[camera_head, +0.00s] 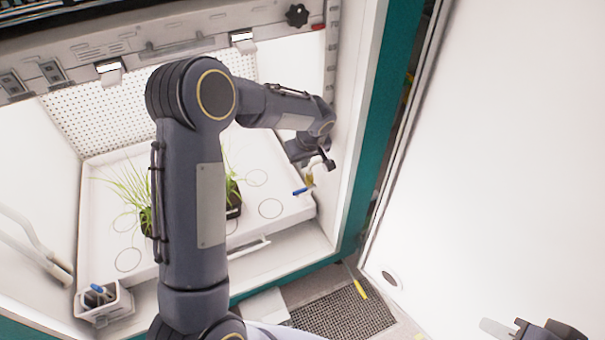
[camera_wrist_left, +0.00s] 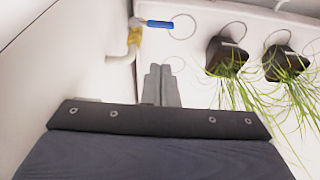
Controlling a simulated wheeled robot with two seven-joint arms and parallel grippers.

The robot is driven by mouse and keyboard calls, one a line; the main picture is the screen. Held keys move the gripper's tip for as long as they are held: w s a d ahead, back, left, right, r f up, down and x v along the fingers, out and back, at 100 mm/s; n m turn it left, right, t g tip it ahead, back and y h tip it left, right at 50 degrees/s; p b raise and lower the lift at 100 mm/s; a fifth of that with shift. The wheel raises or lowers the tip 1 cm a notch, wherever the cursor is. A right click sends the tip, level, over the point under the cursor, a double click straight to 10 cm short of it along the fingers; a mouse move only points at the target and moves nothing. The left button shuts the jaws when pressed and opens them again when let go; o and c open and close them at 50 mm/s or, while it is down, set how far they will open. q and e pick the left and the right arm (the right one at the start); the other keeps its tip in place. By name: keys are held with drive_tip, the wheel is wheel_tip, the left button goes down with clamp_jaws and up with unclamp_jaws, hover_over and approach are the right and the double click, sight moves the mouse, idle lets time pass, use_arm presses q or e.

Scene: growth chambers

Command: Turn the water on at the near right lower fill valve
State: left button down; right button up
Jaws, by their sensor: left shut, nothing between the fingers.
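The fill valve on the right side of the chamber has a blue lever (camera_head: 300,191) and a brass-yellow body (camera_head: 309,180) on a white pipe. In the left wrist view the blue lever (camera_wrist_left: 160,24) points right from the yellow body (camera_wrist_left: 134,36), beyond my fingertips. My left gripper (camera_wrist_left: 162,72) is shut and empty, with a visible gap to the lever. In the head view its arm reaches into the chamber above the valve, and the fingertips are hard to make out. My right gripper (camera_head: 528,332) is at the bottom right, partly cut off, away from the valve.
A white tray (camera_head: 270,237) with round marks holds dark pots (camera_wrist_left: 226,55) of grass-like plants. A white box (camera_head: 104,304) with another blue handle sits at the lower left. The teal door frame (camera_head: 375,120) and a large white panel (camera_head: 500,150) stand on the right.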

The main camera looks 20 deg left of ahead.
use_arm(q)
drive_tip(key=b, duration=0.2)
hover_over(300, 191)
wheel_tip(300, 191, down, 11)
drive_tip(key=shift+f, duration=0.95)
drive_tip(key=shift+b, duration=0.3)
